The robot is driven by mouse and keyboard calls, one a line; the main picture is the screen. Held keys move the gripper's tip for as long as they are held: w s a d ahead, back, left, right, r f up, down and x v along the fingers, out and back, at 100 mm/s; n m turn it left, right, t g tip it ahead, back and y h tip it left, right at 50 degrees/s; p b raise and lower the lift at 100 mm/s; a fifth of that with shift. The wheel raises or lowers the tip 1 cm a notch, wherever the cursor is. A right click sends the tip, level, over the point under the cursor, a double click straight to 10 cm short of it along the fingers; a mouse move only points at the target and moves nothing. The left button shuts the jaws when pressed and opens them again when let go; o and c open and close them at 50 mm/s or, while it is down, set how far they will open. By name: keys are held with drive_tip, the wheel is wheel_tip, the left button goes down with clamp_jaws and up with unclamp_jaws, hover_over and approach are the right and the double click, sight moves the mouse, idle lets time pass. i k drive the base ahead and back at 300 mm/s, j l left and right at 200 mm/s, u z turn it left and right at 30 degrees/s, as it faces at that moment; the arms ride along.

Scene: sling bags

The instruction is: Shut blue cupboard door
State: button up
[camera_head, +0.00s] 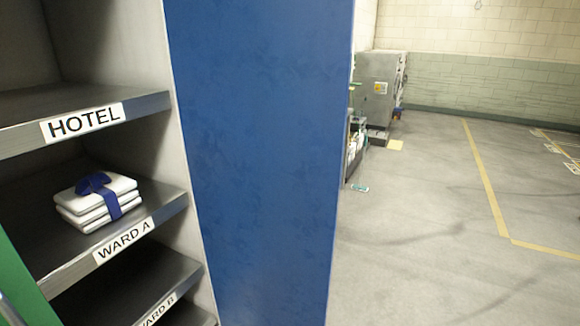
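A tall blue panel (262,160) stands upright in the middle of the view, along the right edge of a grey shelf unit (190,120). It looks like the blue cupboard door, but no handle or hinge shows on it, and its top and bottom are cut off by the frame. The shelves to its left are uncovered. My gripper is not in view.
The shelves bear labels HOTEL (82,122), WARD A and WARD B. Folded white linen (98,200) with a blue band lies on the WARD A shelf. A green panel (22,285) shows at lower left. A grey metal cabinet (380,88) stands behind; the floor (440,240) at right is clear.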

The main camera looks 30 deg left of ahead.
sight(262, 87)
drive_tip(key=i, duration=1.1)
drive_tip(key=i+l+u, duration=0.1)
drive_tip(key=i, duration=1.05)
drive_tip(key=i+l, duration=0.1)
drive_tip(key=i, duration=1)
drive_tip(key=u, duration=0.45)
drive_tip(key=i+u, duration=0.1)
drive_tip(key=u, duration=0.8)
drive_tip(key=l+u, duration=0.15)
drive_tip(key=u, duration=2.6)
drive_tip(key=k+l+u, duration=0.2)
drive_tip(key=l, duration=0.1)
